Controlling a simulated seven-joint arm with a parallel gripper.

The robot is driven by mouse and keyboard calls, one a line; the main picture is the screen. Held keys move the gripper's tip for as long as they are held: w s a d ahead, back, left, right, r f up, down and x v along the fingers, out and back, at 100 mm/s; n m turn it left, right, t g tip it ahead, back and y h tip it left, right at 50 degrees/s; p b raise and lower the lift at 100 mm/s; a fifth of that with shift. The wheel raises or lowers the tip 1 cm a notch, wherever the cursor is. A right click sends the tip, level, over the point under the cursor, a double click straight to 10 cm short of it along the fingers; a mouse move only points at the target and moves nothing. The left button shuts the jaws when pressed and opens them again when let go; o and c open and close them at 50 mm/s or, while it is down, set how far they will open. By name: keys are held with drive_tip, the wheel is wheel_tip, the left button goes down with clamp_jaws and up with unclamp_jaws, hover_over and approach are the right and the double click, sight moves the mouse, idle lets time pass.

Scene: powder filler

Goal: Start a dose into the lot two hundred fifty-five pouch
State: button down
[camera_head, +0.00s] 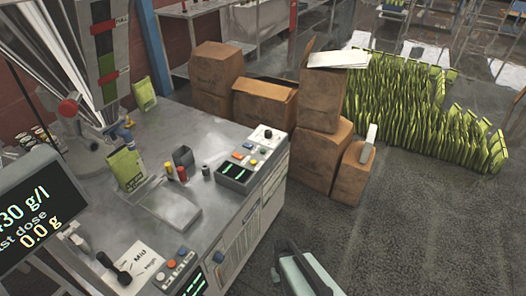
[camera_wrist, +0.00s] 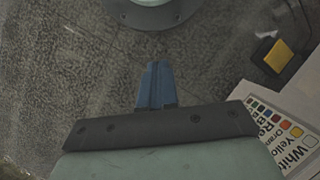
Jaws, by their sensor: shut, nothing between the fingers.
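A green pouch (camera_head: 127,168) stands upright on the metal bench below the filler spout. A second green pouch (camera_head: 145,94) stands further back near the level column. Their lot numbers are too small to read. A control panel (camera_head: 249,157) with coloured buttons and a black knob sits at the bench's right edge. A second button panel (camera_head: 182,272) is at the front. The display (camera_head: 36,212) reads "last dose 0.0 g". My gripper (camera_wrist: 156,68) is shut and empty in the wrist view, over the grey floor, apart from the pouches and panels.
A black lever (camera_head: 121,275) lies by a card marked Mid and High. Cardboard boxes (camera_head: 262,102) and many green pouches (camera_head: 400,110) stand on the floor beyond. A colour-list card (camera_wrist: 285,125) and a yellow-and-black item (camera_wrist: 275,56) are right of my gripper.

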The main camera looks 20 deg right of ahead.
drive_tip(key=w+d+r+t, duration=0.1)
drive_tip(key=w+r, duration=0.2)
drive_tip(key=w, duration=0.4)
drive_tip(key=w+d+r+m+t, duration=0.1)
drive_tip(key=w+d+r+t, duration=0.15)
drive_tip(key=w, duration=0.35)
drive_tip(key=w+d+r, duration=0.1)
drive_tip(key=w+r, duration=0.3)
drive_tip(key=w, duration=0.3)
wheel_tip(320, 180, up, 26)
drive_tip(key=f+m+t+y, duration=0.1)
drive_tip(key=m+t+y, duration=0.3)
drive_tip(key=m+t, duration=1.1)
hover_over(264, 151)
drive_tip(key=m+g, duration=0.4)
drive_tip(key=g, duration=0.1)
drive_tip(key=shift+s+r+m+g, duration=0.1)
drive_tip(key=shift+r+m+g, duration=0.15)
drive_tip(key=shift+m, duration=0.15)
drive_tip(key=shift+f, duration=0.15)
drive_tip(key=shift+f, duration=4.3)
